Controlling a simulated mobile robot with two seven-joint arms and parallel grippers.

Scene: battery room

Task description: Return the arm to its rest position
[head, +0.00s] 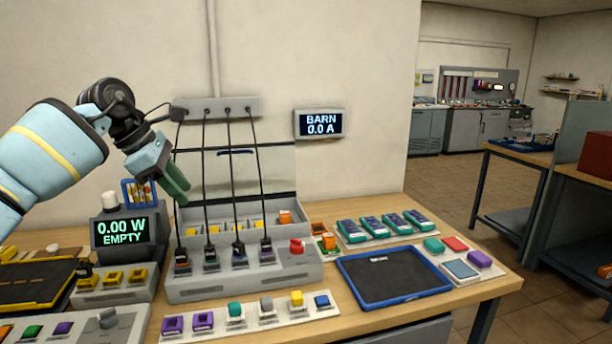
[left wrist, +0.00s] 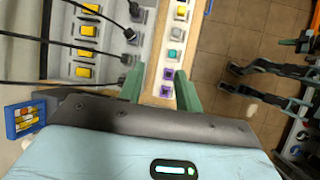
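My left arm (head: 55,150) reaches in from the left in the head view, raised above the left part of the bench. My left gripper (head: 177,182) points down and to the right, in front of the wall and beside the hanging black cables. In the left wrist view its two green fingers (left wrist: 160,88) stand apart with nothing held between them. The bench and a strip with purple blocks (left wrist: 167,82) show beyond the gap. My right gripper is in neither view.
A grey charging station (head: 240,285) with several plugged cables stands close to the gripper. A display (head: 122,232) reading "0.00 W EMPTY" is below the arm. A blue-rimmed dark tray (head: 392,277) lies to the right. Air above the bench's right side is free.

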